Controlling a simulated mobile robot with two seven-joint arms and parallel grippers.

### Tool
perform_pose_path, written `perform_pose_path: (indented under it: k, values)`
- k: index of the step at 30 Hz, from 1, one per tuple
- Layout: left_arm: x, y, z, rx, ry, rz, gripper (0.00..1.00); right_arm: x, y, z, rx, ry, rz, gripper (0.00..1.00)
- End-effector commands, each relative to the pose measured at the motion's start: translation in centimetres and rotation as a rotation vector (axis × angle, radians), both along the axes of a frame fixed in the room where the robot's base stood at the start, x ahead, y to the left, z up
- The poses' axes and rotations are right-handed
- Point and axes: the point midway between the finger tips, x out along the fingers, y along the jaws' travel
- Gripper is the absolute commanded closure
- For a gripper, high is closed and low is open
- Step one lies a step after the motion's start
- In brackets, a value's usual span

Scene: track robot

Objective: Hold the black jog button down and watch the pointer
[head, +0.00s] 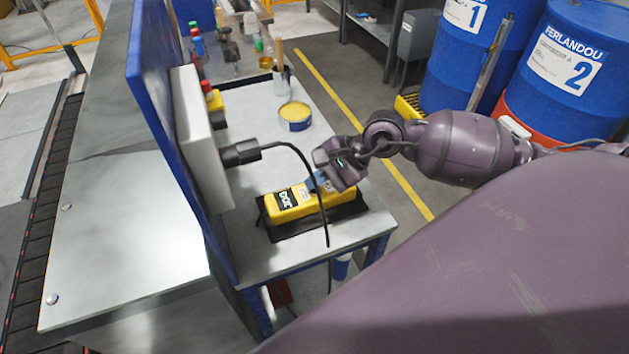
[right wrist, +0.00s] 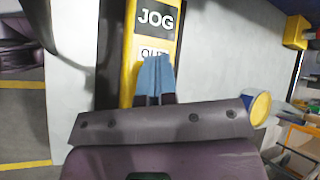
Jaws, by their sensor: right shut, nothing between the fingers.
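A yellow pendant (head: 308,207) lies on a black mat (head: 345,210) on the grey bench. A black label reading JOG (head: 285,199) sits near its left end, and the label also shows in the right wrist view (right wrist: 155,18). My right gripper (head: 317,181) is over the pendant, its blue fingertips pointing down at it. In the right wrist view the fingertips (right wrist: 154,78) are together and empty, over a second label partly covered, seemingly OUT. I cannot tell whether they touch the pendant. I cannot make out the black button or a pointer. My left gripper is not in view.
A grey box (head: 198,135) on a blue upright panel (head: 150,110) carries a black plug (head: 240,152), with a cable hanging in front of the pendant. A round yellow-topped tin (head: 295,115) and a cup (head: 281,80) stand behind. Blue drums (head: 560,65) stand beyond the bench.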

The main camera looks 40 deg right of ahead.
Motion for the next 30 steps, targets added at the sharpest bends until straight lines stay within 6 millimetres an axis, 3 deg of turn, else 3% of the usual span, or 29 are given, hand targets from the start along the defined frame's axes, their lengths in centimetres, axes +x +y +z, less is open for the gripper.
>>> perform_pose_path:
  k: [19,30]
  values:
    - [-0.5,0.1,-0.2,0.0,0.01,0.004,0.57,0.0,0.0,0.0,-0.001,0.001,-0.001,1.0]
    - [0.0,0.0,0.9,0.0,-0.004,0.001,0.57,0.0,0.0,1.6,-0.001,0.0,-0.001,1.0]
